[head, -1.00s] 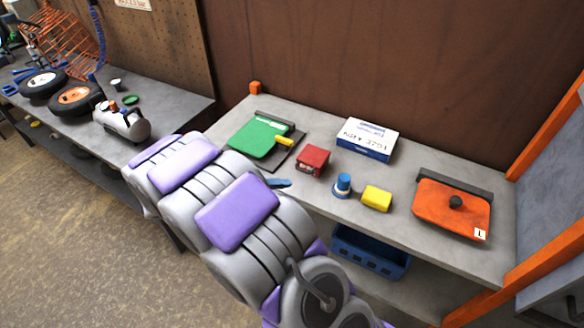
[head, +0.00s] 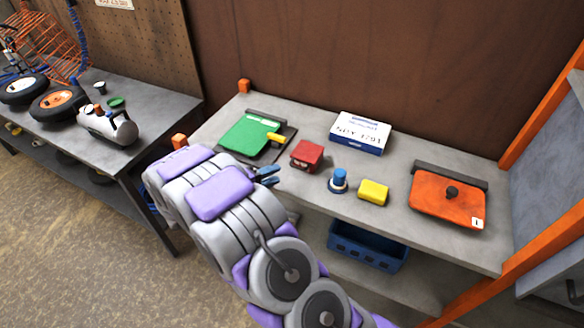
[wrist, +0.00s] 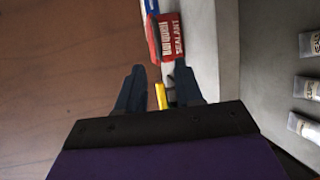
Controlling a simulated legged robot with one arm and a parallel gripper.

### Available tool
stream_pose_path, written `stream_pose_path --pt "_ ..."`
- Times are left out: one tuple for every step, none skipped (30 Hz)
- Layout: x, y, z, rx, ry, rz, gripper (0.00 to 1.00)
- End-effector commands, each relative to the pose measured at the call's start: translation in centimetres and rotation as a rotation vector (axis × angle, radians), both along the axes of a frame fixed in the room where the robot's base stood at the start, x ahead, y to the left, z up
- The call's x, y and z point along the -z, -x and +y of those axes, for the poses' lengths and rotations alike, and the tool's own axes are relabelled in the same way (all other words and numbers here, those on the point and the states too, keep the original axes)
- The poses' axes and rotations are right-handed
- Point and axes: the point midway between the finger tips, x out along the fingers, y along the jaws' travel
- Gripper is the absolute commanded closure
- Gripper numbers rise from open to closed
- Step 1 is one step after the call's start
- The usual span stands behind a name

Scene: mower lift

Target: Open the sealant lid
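A green flat lid (head: 246,136) with a yellow tab (head: 276,138) lies on a dark base at the left of the bench. An orange flat lid (head: 440,197) with a black knob lies at the right; no lettering shows which lid is the sealant's. My gripper (head: 267,175) is at the bench's front edge, in front of the green lid and apart from it. In the wrist view its two dark fingers (wrist: 157,88) are spread with nothing held.
A red box (head: 306,155), a blue-capped item (head: 339,180), a yellow block (head: 373,191) and a white-blue box (head: 361,131) stand between the lids. A blue crate (head: 366,247) is below. Several labelled tubes (wrist: 307,86) lie right in the wrist view.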

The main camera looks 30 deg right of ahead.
Motion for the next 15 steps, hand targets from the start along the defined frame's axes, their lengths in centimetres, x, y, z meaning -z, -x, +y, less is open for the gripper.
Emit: stream_pose_path --pt "0.3 -0.2 -1.2 0.005 -0.001 0.001 0.64" --pt "0.5 -0.3 -1.8 0.006 -0.002 0.002 0.64" --pt "0.6 -0.5 -2.5 0.006 -0.002 0.002 0.64" --pt "0.8 -0.6 -3.1 0.006 -0.002 0.002 0.64" --pt "0.9 -0.8 -3.7 0.006 -0.001 0.002 0.64" --pt "1.0 -1.0 -4.3 0.004 -0.001 0.001 0.64" --pt "1.1 -1.1 -4.8 0.005 -0.002 0.002 0.64" --pt "1.2 -1.2 -5.3 0.005 -0.002 0.002 0.64" --pt "1.3 -1.3 -5.9 0.006 -0.002 0.002 0.64" --pt "1.4 -1.5 -6.2 0.004 -0.002 0.001 0.64" --pt "1.5 -1.6 -6.5 0.004 -0.002 0.001 0.64" --pt "1.5 -1.7 -6.9 0.004 -0.001 0.001 0.64" --pt "1.6 -1.8 -7.2 0.003 -0.001 0.001 0.64" --pt "1.6 -1.9 -7.4 0.003 -0.001 0.001 0.64" --pt "1.6 -1.9 -7.6 0.003 -0.001 0.001 0.64"
